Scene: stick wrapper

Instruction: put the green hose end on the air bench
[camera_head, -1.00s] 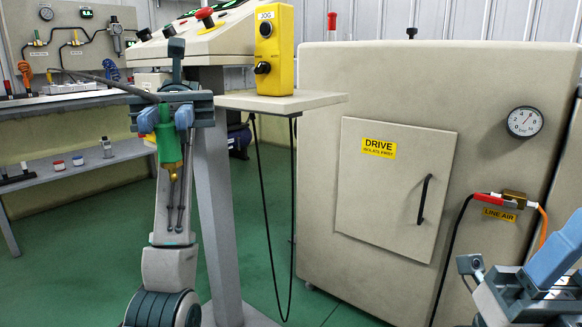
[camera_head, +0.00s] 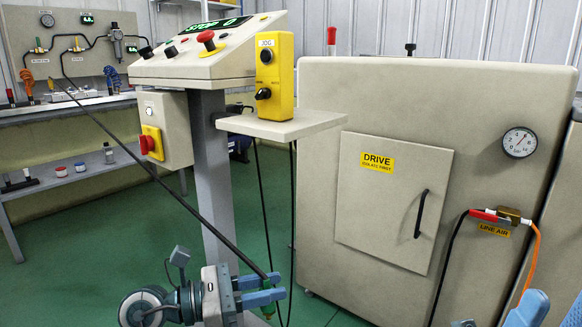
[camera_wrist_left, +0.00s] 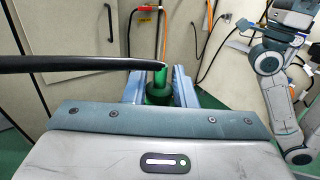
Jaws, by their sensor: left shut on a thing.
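My left gripper (camera_head: 262,290) is low in the middle of the head view, its blue fingers shut around the green hose end (camera_head: 267,312). The green end also shows between the fingers in the left wrist view (camera_wrist_left: 159,86). A black hose (camera_head: 165,187) runs from it up and left towards the air bench (camera_head: 60,105). The bench stands at the far left, well away from the gripper, below a panel with gauges. My right gripper (camera_head: 528,307) is partly cut off at the lower right; its jaw state is unclear.
A control console (camera_head: 210,60) on a grey post, with a yellow jog box (camera_head: 274,75) on its shelf, stands between gripper and bench. A beige drive cabinet (camera_head: 330,100) fills the right, with a red connector (camera_head: 484,215) at its line air fitting. Green floor lies open at left.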

